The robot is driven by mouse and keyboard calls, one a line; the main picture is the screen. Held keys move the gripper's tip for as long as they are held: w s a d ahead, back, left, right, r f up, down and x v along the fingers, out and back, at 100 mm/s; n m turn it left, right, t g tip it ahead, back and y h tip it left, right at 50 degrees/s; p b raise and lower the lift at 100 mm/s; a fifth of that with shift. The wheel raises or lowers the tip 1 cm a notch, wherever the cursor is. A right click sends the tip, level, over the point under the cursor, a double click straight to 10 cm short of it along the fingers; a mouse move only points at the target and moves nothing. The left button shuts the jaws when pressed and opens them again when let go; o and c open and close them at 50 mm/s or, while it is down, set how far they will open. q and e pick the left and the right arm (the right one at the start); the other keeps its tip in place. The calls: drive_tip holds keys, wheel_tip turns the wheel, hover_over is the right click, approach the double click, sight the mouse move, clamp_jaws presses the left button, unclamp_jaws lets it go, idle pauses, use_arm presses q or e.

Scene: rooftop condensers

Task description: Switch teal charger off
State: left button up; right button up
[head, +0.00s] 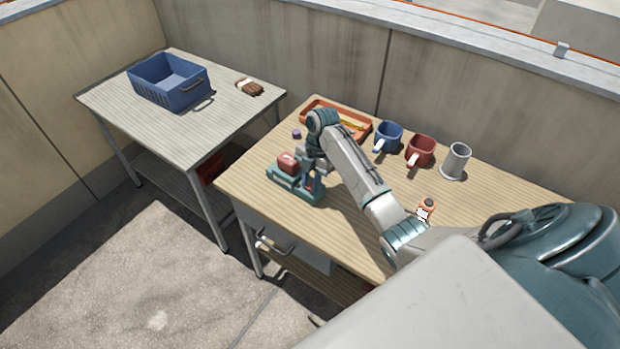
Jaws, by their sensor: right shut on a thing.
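The teal charger (291,187) sits near the front left corner of the wooden workbench (275,210). A red block, perhaps a battery (288,162), sits on its left part. My right gripper (313,184) points down at the right part of the charger and is shut on it. The fingers and forearm hide that part, so I cannot see the switch itself or its position. My left gripper is not in view.
An orange tray (362,136) with yellow contents, a purple piece (296,134), a blue mug (390,135), a red mug (422,149), a grey tankard (457,160) and an orange item (427,207) share the bench. A left table holds a blue crate (165,82) and brown gloves (250,86).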

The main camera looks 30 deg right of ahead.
drive_tip(key=o, duration=1)
drive_tip(key=v, duration=0.4)
drive_tip(key=shift+w+b, duration=0.1)
drive_tip(key=shift+b, duration=0.25)
drive_tip(key=p+v, duration=0.4)
drive_tip(key=v, duration=0.2)
drive_tip(key=shift+d+r+p, duration=0.1)
drive_tip(key=shift+r+p, duration=0.25)
